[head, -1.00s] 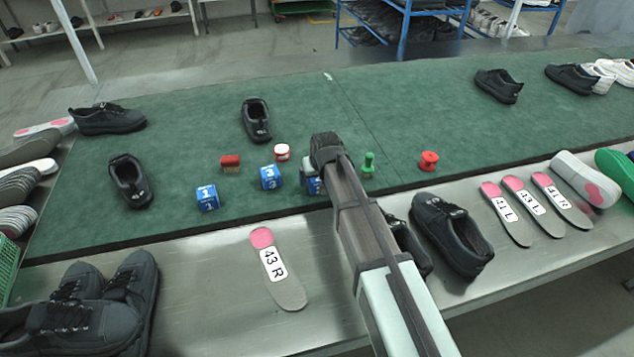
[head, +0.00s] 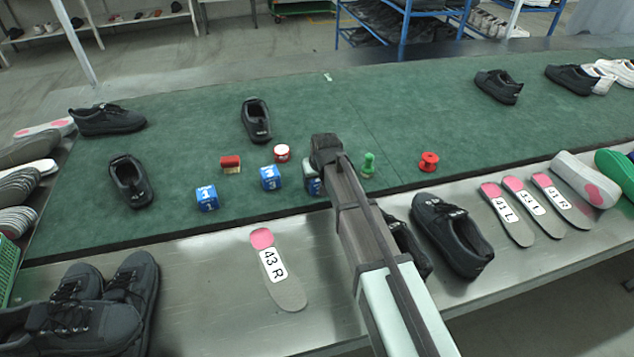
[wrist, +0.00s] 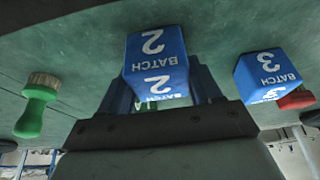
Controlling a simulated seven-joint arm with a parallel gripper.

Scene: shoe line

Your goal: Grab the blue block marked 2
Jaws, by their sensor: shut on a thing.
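The blue block marked 2 (wrist: 156,62) sits between the two fingers of my gripper (wrist: 158,80) in the wrist view, with "BATCH 2" in white on its faces. My gripper is shut on it. In the head view the block (head: 313,186) is mostly hidden behind my gripper (head: 324,162), with only its left part showing. I cannot tell whether it touches the green mat or is just above it. A blue block marked 3 (head: 270,177) stands to its left, and it also shows at the right of the wrist view (wrist: 266,75). A blue block marked 1 (head: 207,198) is farther left.
A green stamp-like piece (head: 368,165) and a red spool (head: 429,161) stand right of my gripper. A red brush (head: 230,164) and a red-white tin (head: 282,153) are behind the blocks. Black shoes (head: 452,235) and insoles (head: 278,270) line the metal front edge.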

